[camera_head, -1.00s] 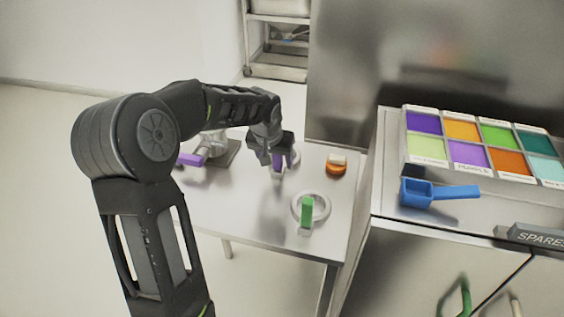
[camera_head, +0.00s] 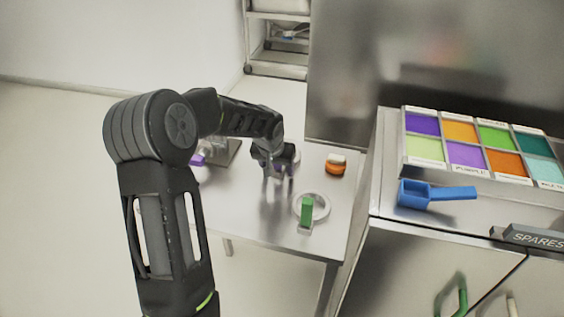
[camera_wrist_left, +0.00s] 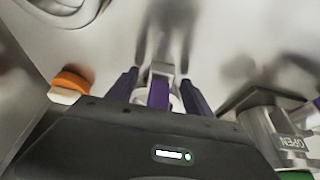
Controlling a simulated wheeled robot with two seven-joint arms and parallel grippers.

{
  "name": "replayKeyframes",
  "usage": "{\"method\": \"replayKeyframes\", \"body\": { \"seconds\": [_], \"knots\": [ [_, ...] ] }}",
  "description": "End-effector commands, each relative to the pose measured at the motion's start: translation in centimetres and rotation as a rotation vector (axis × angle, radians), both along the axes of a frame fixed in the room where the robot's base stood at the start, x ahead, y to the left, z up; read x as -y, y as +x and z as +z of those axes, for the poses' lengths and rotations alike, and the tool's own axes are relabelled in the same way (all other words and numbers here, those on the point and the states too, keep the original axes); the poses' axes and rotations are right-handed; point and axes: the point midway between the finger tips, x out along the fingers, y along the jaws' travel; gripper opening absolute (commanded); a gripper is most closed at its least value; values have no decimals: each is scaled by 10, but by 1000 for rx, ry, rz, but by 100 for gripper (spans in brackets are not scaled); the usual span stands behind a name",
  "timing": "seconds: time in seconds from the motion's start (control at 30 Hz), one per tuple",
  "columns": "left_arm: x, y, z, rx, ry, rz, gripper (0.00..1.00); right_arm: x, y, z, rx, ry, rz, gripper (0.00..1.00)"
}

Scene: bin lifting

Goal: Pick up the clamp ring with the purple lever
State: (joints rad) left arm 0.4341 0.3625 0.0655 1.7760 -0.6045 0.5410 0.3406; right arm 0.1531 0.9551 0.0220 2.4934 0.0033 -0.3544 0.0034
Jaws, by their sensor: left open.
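The clamp ring's purple lever (camera_wrist_left: 159,93) shows in the left wrist view, with a grey end piece, between my left gripper's two fingers. The ring itself is mostly hidden behind the gripper body. My left gripper (camera_head: 275,168) is open, fingers pointing down just above or at the small metal table; it also shows in the left wrist view (camera_wrist_left: 159,92). A finger stands on each side of the lever, with gaps visible. I cannot tell if either touches it. My right gripper is not in view.
A ring with a green lever (camera_head: 308,209) and an orange-and-white piece (camera_head: 336,165) lie on the metal table (camera_head: 250,225). A metal fixture marked OPEN (camera_wrist_left: 265,132) stands close beside the gripper. A blue scoop (camera_head: 415,194) and colored bin tray (camera_head: 480,180) are right.

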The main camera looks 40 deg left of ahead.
Motion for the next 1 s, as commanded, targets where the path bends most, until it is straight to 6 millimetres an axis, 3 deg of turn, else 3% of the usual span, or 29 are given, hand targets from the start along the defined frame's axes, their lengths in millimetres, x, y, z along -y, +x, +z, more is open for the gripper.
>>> {"method": "replayKeyframes", "body": {
  "seconds": [0.37, 1.0],
  "knots": [
    [0, 0, 0, 0, 0, 0, 58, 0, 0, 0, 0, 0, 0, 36],
    [0, 0, 0, 0, 0, 0, 6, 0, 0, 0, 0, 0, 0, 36]
  ]
}}
